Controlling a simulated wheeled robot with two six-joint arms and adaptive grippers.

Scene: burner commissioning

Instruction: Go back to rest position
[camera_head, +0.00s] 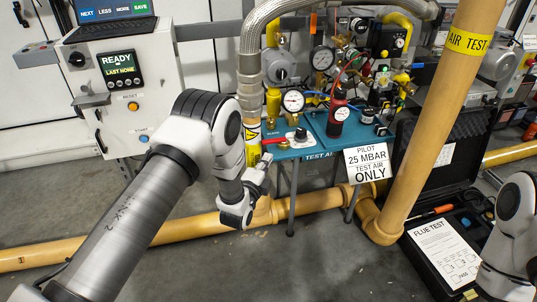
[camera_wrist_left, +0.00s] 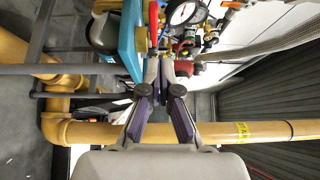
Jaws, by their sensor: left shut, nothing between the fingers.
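My left gripper (camera_head: 264,166) hangs in front of the blue test bench, near its left front edge, at the end of my grey and white left arm. In the left wrist view its fingers (camera_wrist_left: 163,78) come together, shut, with nothing visible held between them. Part of my right arm shows at the right edge of the head view; its gripper is out of view.
The blue bench (camera_head: 318,150) carries gauges, valves and hoses. A white sign (camera_head: 367,163) hangs at its front. A yellow pipe (camera_head: 440,120) rises on the right beside an open black case (camera_head: 437,240). A control cabinet (camera_head: 135,125) stands left.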

